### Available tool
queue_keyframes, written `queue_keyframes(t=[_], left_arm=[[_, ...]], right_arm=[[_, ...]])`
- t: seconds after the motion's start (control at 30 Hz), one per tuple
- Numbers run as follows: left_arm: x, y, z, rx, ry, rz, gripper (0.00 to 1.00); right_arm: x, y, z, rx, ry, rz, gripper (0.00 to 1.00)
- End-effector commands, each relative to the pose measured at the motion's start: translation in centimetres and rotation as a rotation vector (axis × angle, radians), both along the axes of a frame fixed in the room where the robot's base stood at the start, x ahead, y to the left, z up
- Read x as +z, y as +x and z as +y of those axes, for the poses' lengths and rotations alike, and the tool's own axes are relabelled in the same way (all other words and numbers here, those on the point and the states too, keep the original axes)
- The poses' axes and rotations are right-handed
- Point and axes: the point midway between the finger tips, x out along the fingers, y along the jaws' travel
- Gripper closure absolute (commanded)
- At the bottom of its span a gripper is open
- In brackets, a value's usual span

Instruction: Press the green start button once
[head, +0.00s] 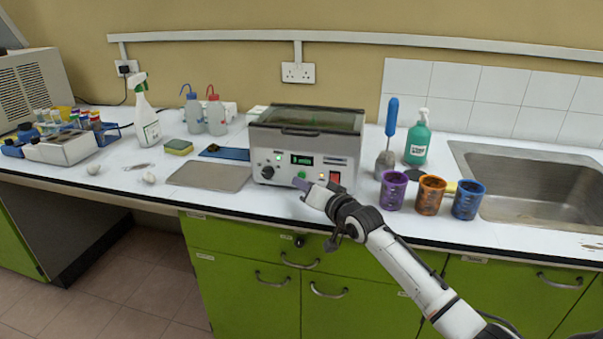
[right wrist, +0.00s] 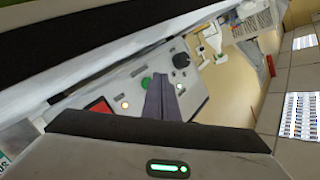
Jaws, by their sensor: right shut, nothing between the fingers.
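A grey benchtop machine (head: 308,130) with a dark see-through lid stands on the white bench. Its front panel has a black knob, a lit green display (head: 302,160) and a red switch (head: 336,179). The green start button (head: 302,175) is below the display. It also shows in the right wrist view (right wrist: 146,83), just left of the fingers. My right gripper (head: 299,184) is shut and empty, its purple-grey fingertips close in front of the panel by the button. The right wrist view shows the closed fingers (right wrist: 162,98) too. I cannot tell whether they touch the panel. My left gripper is out of view.
Purple (head: 393,190), orange (head: 430,194) and blue (head: 467,199) cups stand right of the machine, before the sink (head: 540,185). A blue-handled tool (head: 391,117) and green soap bottle (head: 418,140) stand behind them. A flat grey tray (head: 210,176) lies to the left.

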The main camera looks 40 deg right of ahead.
Motion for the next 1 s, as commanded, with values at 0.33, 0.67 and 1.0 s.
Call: queue_keyframes(t=[0.33, 0.67, 1.0], left_arm=[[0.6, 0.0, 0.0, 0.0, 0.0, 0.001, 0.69], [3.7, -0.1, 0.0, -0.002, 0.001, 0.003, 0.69], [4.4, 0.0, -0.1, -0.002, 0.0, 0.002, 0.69]], right_arm=[[0.2, -0.3, 0.4, 0.001, 0.001, 0.0, 1.0], [0.3, -2.4, 2.9, 0.001, 0.003, 0.001, 1.0], [0.0, -3.3, 3.8, 0.0, -0.001, 0.0, 1.0]])
